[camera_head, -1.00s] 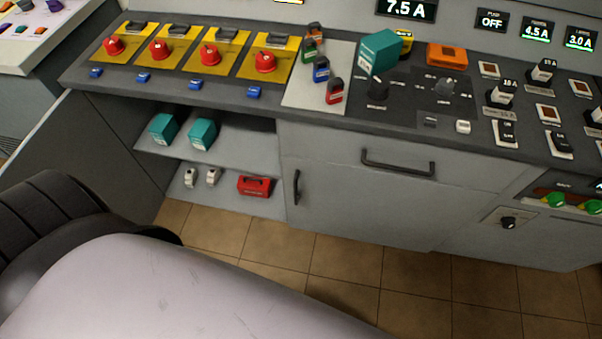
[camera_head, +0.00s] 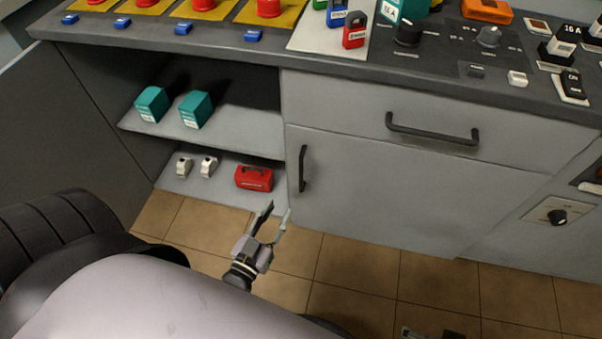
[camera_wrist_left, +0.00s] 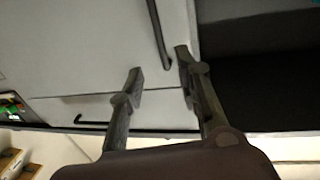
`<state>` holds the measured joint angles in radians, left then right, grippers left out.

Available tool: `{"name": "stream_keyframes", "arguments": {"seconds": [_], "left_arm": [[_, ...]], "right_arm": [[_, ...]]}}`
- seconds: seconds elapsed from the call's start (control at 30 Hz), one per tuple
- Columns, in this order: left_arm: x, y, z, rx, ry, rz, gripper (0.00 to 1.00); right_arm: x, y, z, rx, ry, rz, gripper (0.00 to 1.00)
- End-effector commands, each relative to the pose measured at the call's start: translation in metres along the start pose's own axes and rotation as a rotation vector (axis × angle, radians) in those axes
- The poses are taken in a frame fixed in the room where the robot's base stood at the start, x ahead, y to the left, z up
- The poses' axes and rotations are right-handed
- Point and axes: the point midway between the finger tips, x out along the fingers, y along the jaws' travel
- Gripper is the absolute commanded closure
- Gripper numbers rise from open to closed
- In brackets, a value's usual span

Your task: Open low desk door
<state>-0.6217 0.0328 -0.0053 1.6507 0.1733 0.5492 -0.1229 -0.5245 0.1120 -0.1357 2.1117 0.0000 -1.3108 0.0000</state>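The low desk door (camera_head: 390,195) is a grey panel below the drawer, and it is shut. Its black vertical handle (camera_head: 303,168) is near its left edge. My left gripper (camera_head: 276,214) is open and empty, below and left of the handle, apart from it. In the left wrist view, the door (camera_wrist_left: 90,45) fills the upper left. The door handle (camera_wrist_left: 160,35) shows just beyond and between the open fingertips (camera_wrist_left: 160,66). A grey part at the bottom edge of the head view looks like my right gripper (camera_head: 432,333), mostly cut off.
A grey drawer (camera_head: 340,105) with a black horizontal handle (camera_head: 432,130) is above the door. Left of the door, open shelves hold teal boxes (camera_head: 195,110), small white items (camera_head: 208,166) and a red box (camera_head: 254,178). The tiled floor (camera_head: 350,265) in front is clear.

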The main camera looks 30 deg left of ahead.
Motion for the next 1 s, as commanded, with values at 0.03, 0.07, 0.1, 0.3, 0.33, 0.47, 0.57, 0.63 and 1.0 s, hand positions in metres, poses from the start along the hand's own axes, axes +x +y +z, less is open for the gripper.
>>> {"name": "stream_keyframes", "arguments": {"seconds": [0.03,0.07,0.1,0.3,0.33,0.47,0.57,0.63,1.0], "left_arm": [[0.012,0.0,0.0,0.0,0.004,0.0,0.69],[0.019,0.0,0.0,0.0,0.005,0.0,0.69],[0.028,0.0,0.001,0.001,0.004,0.0,0.69],[0.072,0.0,0.001,0.001,0.003,0.001,0.69],[0.079,0.0,0.002,0.001,0.003,0.001,0.69],[0.105,0.0,0.002,0.0,0.001,0.001,0.69],[0.122,0.0,0.002,0.0,0.001,0.001,0.69],[0.131,0.0,0.002,0.0,0.0,0.001,0.69],[0.145,0.0,0.002,0.001,-0.004,0.001,0.69]], "right_arm": [[-0.003,0.0,-0.001,0.0,0.003,0.001,0.01],[-0.005,0.001,-0.001,0.0,0.004,0.001,0.01],[-0.009,0.001,-0.002,0.001,0.007,0.001,0.01],[-0.028,0.001,-0.005,0.002,0.017,0.003,0.01],[-0.032,0.002,-0.006,0.002,0.019,0.003,0.01],[-0.046,0.002,-0.007,0.003,0.026,0.004,0.01],[-0.056,0.002,-0.007,0.004,0.031,0.005,0.01],[-0.062,0.003,-0.007,0.004,0.034,0.006,0.01],[-0.073,0.003,-0.007,0.005,0.036,0.007,0.01]]}}
